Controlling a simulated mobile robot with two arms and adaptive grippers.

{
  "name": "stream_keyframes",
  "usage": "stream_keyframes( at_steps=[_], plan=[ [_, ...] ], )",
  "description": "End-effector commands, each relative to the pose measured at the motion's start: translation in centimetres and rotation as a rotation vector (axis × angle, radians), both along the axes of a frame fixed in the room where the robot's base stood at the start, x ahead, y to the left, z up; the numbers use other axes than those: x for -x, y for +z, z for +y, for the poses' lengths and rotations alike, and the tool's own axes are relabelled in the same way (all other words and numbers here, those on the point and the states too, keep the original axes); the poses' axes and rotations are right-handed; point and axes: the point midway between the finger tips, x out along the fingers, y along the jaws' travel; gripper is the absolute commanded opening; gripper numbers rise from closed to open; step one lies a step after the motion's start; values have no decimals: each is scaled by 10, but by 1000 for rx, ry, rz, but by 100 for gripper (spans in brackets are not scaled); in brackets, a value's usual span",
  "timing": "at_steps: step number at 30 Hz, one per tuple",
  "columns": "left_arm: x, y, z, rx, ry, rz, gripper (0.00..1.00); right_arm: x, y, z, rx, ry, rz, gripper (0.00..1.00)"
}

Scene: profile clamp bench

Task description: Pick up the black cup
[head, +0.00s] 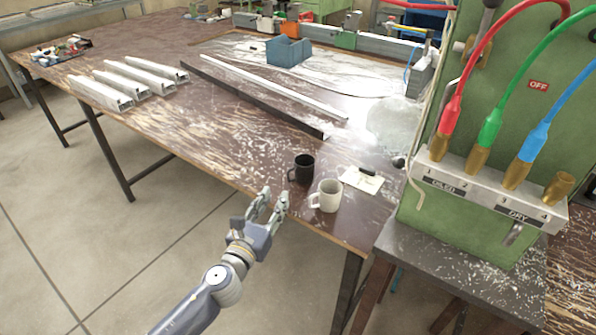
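The black cup (303,169) stands upright near the front edge of the brown table, with its handle toward the left. A white cup (328,197) stands just in front of it and to its right. My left gripper (273,196) is open and empty, with its two fingers apart. It is at the table's front edge, to the left of both cups and a little nearer to me than the black cup. It does not appear to touch either cup. My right gripper is not in view.
A green machine with coloured hoses (500,120) stands at the right. A paper card (361,180) lies right of the cups. Long profiles (255,95) lie behind them, with a blue bin (289,52) farther back. The table left of the cups is clear.

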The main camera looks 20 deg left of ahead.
Motion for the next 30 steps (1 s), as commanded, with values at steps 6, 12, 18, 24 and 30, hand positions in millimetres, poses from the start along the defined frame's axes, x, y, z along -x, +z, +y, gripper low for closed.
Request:
stream_keyframes(
  at_steps=[6, 12, 18, 24, 30],
  plan=[
    [-32, 1, -3, 3, 1, 0, 31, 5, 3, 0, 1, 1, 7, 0],
    [-44, 1, -4, 5, 1, 2, 31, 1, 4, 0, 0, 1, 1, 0],
    [-69, 4, -4, 7, 2, 2, 31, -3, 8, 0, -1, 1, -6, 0],
    [-89, 2, -6, 7, 2, 3, 31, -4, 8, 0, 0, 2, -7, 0],
    [-92, 2, -6, 6, 1, 3, 31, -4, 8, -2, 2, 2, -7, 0]
  ],
)
